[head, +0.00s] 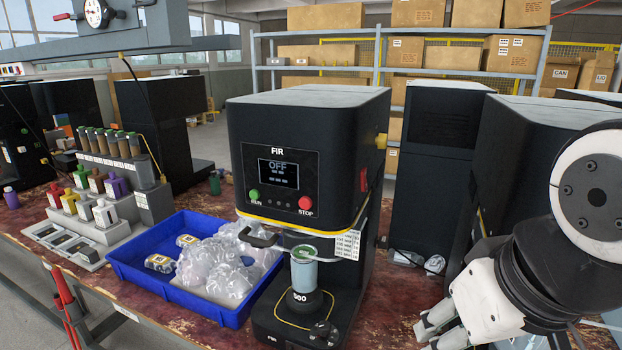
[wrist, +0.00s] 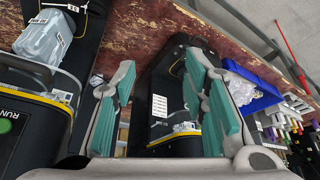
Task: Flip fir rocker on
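The black machine marked FIR (head: 310,130) stands mid-bench in the head view, its display reading OFF. A red rocker (head: 363,180) is on its right side wall, below a yellow part (head: 381,141). Which way the rocker is tipped is too small to tell. My gripper (head: 438,328) is low at the right, apart from the machine and partly cut off by the picture's bottom edge. In the wrist view my gripper (wrist: 162,88) is open and empty, its teal-padded fingers spread. A black machine with a white label (wrist: 159,106) shows between and beyond them; the rocker cannot be made out there.
A blue tray (head: 130,274) of bagged items is left of the FIR machine. A clear cup (head: 304,272) stands on its pedestal. Another black machine (head: 500,150) stands to the right, behind my arm. Bench surface shows between the two machines.

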